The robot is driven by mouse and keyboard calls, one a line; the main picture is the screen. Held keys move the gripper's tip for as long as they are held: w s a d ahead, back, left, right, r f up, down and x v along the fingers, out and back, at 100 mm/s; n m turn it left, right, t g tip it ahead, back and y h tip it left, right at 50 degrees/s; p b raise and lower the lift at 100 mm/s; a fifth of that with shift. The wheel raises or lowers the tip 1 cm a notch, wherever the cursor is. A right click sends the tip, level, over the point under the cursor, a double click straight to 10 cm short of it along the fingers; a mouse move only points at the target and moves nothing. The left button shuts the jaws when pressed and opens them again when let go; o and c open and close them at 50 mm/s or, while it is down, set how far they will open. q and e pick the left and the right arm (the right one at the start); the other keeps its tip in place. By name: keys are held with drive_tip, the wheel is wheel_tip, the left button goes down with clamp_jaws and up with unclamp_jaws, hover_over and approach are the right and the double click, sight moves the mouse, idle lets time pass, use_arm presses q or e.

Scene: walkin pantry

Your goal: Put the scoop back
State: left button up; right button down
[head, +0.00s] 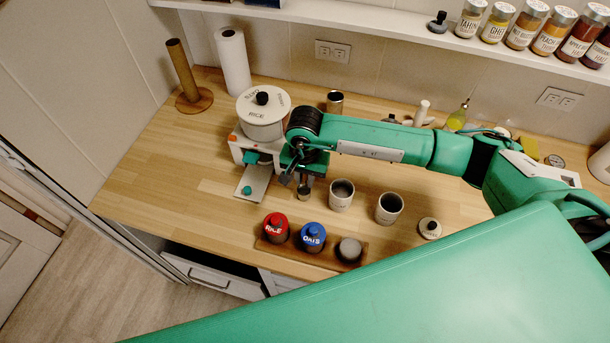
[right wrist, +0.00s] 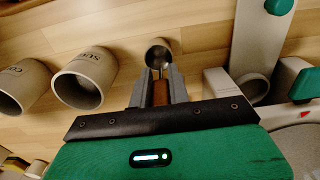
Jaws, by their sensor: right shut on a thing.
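The scoop has a small metal cup (head: 304,191) and a brown handle. My right gripper (head: 302,177) is shut on the scoop's handle, just in front of the dispenser. In the right wrist view my gripper (right wrist: 160,82) has the brown handle (right wrist: 160,94) between its fingers, with the round metal cup (right wrist: 158,52) beyond the tips. The cup is over the wooden counter; whether it touches is unclear. My left gripper is not in view.
A white rice dispenser (head: 262,122) stands left of the gripper. A wooden tray (head: 268,247) in front holds red-lidded, blue-lidded and grey-topped jars.

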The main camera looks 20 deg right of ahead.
drive_tip(key=shift+f, duration=0.1)
drive_tip(key=shift+f, duration=0.1)
drive_tip(key=c, duration=1.3)
unclamp_jaws()
drive_tip(key=shift+r, duration=0.2)
wheel_tip(320, 180, up, 12)
drive_tip(key=b, duration=0.4)
